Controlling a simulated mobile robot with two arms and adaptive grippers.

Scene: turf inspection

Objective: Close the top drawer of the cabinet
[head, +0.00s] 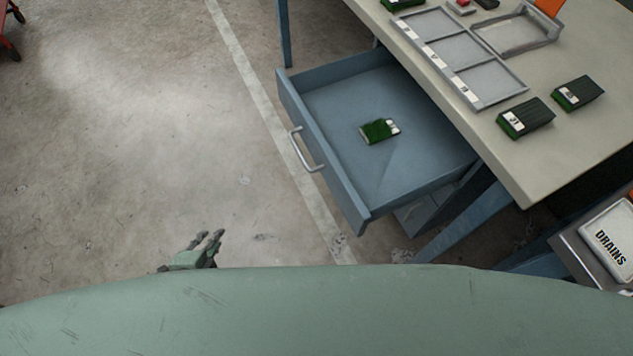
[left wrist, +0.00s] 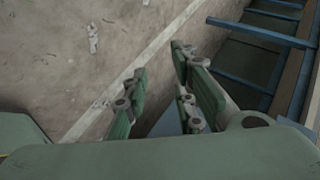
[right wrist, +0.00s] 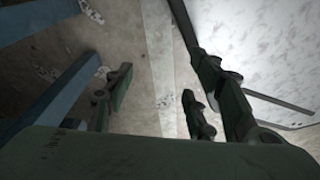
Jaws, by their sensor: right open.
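The blue top drawer (head: 362,205) stands pulled out from under the bench in the head view. Its silver bar handle (head: 306,150) is on the front panel, facing left. A small green block with a white label (head: 379,131) lies inside on the drawer floor. My left gripper (head: 216,238) is at the bottom left, apart from the handle, partly hidden behind my own body. In the left wrist view its fingers (left wrist: 158,64) are spread and empty. My right gripper (right wrist: 157,84) shows only in the right wrist view, open and empty over floor.
The bench top (head: 560,160) carries a grey sectioned tray (head: 486,98), a second grey tray (head: 518,30) and several green-black boxes (head: 526,118). A white container marked DRAINS (head: 612,240) is at the right. Bench legs stand below the drawer. The floor left of the drawer is clear.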

